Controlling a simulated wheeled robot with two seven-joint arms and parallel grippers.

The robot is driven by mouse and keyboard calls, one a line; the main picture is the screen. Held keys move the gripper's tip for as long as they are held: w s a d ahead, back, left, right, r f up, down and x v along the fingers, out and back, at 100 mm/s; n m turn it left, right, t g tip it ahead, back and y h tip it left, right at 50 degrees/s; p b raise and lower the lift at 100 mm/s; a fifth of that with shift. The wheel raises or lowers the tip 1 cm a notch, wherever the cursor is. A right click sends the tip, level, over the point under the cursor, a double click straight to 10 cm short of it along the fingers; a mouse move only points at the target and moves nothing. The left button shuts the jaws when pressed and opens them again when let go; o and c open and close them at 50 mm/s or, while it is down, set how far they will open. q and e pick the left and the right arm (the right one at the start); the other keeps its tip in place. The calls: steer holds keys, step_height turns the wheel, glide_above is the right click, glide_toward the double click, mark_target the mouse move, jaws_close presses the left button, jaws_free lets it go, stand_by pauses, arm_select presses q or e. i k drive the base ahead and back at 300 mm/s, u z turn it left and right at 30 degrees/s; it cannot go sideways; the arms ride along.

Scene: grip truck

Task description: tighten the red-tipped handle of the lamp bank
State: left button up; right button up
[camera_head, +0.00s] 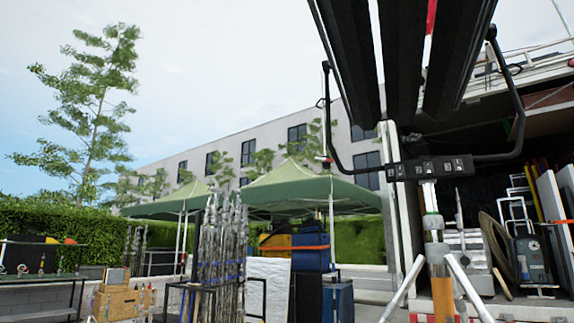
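The lamp bank (404,55) hangs large at the upper right, its long black panels seen from below. A black U-shaped yoke (342,168) runs around it, with a black control box (432,168) at the bottom middle. A small red tip (326,161), probably the handle's, shows at the yoke's lower left bend; the handle's shape is too small to make out. The lamp bank stands on a silver stand (434,225) with spread legs. Neither of my grippers is in view.
An open truck (540,100) with hand carts (532,262) and boards stands behind the stand at the right. Upright silver poles (222,245) and blue cases (311,252) stand at the middle under green canopies (290,185). A table (40,280) is at the left.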

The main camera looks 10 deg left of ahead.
mark_target(325, 160)
steer(key=u, duration=0.2)
steer(key=i, duration=0.85)
steer(key=z, duration=0.6)
steer(key=i, duration=0.55)
steer(key=z, duration=0.4)
